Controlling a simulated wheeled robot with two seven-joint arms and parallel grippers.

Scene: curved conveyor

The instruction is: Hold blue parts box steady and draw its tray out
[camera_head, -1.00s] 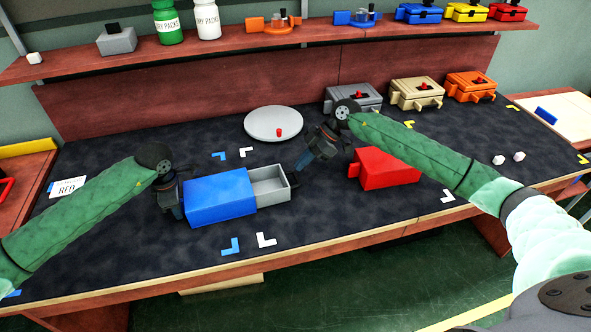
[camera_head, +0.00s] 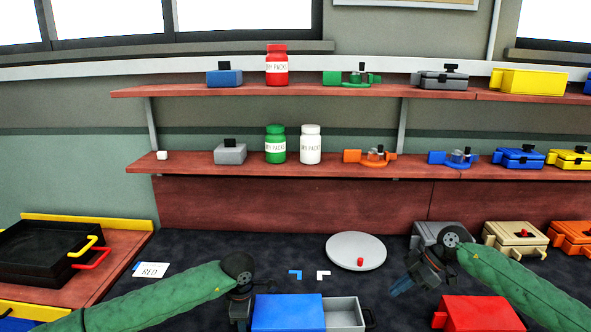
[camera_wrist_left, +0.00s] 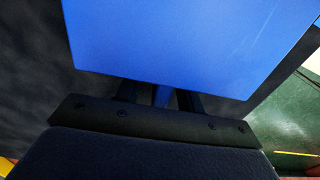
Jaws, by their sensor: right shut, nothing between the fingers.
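The blue parts box (camera_head: 288,313) lies on the dark bench mat at the bottom of the head view, partly cut off by the frame edge. Its grey tray (camera_head: 345,313) sticks partly out of the right end and looks empty. A dark handle (camera_head: 370,319) is on the tray's outer end. My left gripper (camera_head: 243,312) is at the box's left end. In the left wrist view its dark fingers are on either side of a narrow blue piece below the box (camera_wrist_left: 185,40). My right gripper (camera_head: 399,288) is shut and empty, above and right of the handle, apart from it.
A red box (camera_head: 480,314) lies right of my right gripper. A grey round plate (camera_head: 356,251) with a red knob is behind the tray. Grey, tan (camera_head: 515,238) and orange boxes stand at the back right. Two shelves hold jars and boxes. A black tray (camera_head: 45,252) is at left.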

